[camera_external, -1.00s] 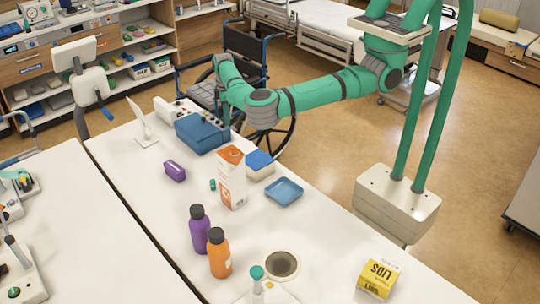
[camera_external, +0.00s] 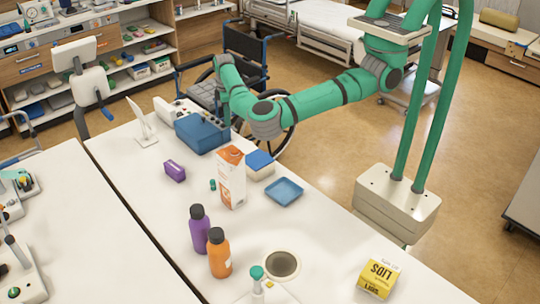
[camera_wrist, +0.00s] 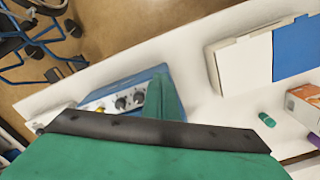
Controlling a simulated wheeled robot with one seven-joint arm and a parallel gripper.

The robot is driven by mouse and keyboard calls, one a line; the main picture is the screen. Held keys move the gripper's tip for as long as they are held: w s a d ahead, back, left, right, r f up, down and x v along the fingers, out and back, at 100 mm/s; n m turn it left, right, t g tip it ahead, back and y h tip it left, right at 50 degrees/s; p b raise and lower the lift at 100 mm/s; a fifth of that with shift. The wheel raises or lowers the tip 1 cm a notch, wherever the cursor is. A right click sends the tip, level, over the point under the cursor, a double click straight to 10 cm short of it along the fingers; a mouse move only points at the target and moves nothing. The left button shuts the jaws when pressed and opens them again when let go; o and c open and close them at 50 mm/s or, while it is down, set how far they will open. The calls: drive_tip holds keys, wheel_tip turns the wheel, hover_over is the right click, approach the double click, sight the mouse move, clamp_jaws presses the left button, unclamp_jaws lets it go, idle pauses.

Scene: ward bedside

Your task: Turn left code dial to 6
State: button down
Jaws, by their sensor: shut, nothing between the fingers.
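A blue box (camera_external: 200,134) stands on the white table at the back, beside my arm. In the wrist view the blue box (camera_wrist: 163,72) shows a light panel with dark round dials, one (camera_wrist: 120,103) to the left of another (camera_wrist: 139,97). Their numbers and pointer settings are too small to read. My gripper (camera_wrist: 164,98) is shut and empty, with its green fingers beside the dials and covering part of the box; I cannot tell whether it touches a dial. In the external view my gripper's tips are hard to make out by the box.
A white device (camera_external: 172,108) is next to the box, with a white stand (camera_external: 144,128) to its left. A purple block (camera_external: 175,171), a carton (camera_external: 231,180), a blue-topped box (camera_external: 260,163) and a blue tray (camera_external: 284,192) stand nearer. A wheelchair (camera_external: 245,62) is behind the table.

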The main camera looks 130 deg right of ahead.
drive_tip(key=shift+w+a, duration=0.45)
drive_tip(key=shift+w, duration=0.1)
idle(0.4)
drive_tip(key=shift+s, duration=0.15)
drive_tip(key=shift+s+a, duration=0.15)
drive_tip(key=shift+a, duration=0.15)
drive_tip(key=shift+s+r, duration=0.1)
drive_tip(key=shift+r, duration=2.9)
drive_tip(key=shift+s+d+f, duration=0.1)
drive_tip(key=shift+d+f, duration=0.3)
drive_tip(key=shift+f, duration=0.6)
drive_tip(key=shift+s+d+f, duration=0.1)
drive_tip(key=shift+d+f, duration=0.25)
drive_tip(key=shift+f, duration=0.7)
drive_tip(key=shift+s+d+f, duration=0.1)
drive_tip(key=shift+d+f, duration=0.3)
drive_tip(key=shift+f, duration=0.6)
